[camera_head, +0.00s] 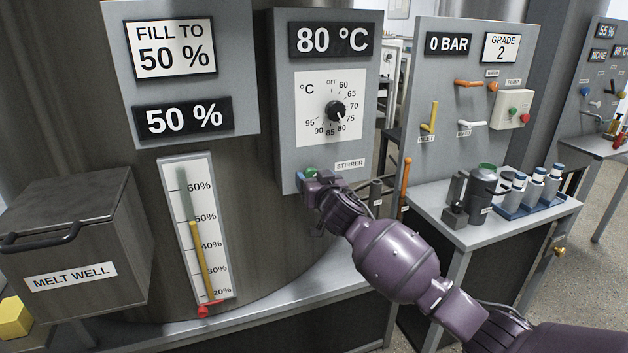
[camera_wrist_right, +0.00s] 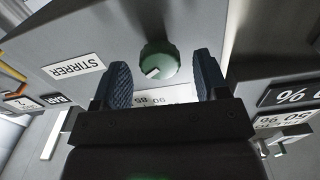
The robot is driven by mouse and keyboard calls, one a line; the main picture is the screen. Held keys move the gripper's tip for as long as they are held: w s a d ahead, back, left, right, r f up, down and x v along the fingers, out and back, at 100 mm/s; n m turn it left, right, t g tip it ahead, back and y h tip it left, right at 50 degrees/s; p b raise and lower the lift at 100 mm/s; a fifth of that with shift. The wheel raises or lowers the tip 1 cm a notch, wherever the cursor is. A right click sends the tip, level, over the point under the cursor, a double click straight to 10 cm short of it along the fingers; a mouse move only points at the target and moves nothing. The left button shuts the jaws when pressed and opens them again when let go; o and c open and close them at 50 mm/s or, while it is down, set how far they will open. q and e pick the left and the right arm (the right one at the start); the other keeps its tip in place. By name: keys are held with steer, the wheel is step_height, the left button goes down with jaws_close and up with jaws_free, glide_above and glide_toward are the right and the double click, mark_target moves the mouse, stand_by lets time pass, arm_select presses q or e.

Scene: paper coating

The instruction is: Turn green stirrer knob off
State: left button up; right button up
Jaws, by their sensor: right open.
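The green stirrer knob (camera_head: 311,172) sits at the lower left of the grey temperature panel, left of the STIRRER label (camera_head: 350,164). In the head view my right gripper (camera_head: 304,186) is at the knob and partly covers it. In the right wrist view the green knob (camera_wrist_right: 159,62) shows a white pointer mark and lies between the two blue fingers of my open right gripper (camera_wrist_right: 160,82), a little beyond the tips. There is a visible gap on both sides, so the fingers are apart from it. My left gripper is out of view.
The temperature dial (camera_head: 336,111) is above on the same panel, under the 80 °C display (camera_head: 330,40). A level gauge (camera_head: 197,228) stands to the left, beside the melt well (camera_head: 75,245). A table (camera_head: 440,205) with a jug and bottles is at right.

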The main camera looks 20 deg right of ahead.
steer(key=c, duration=0.9)
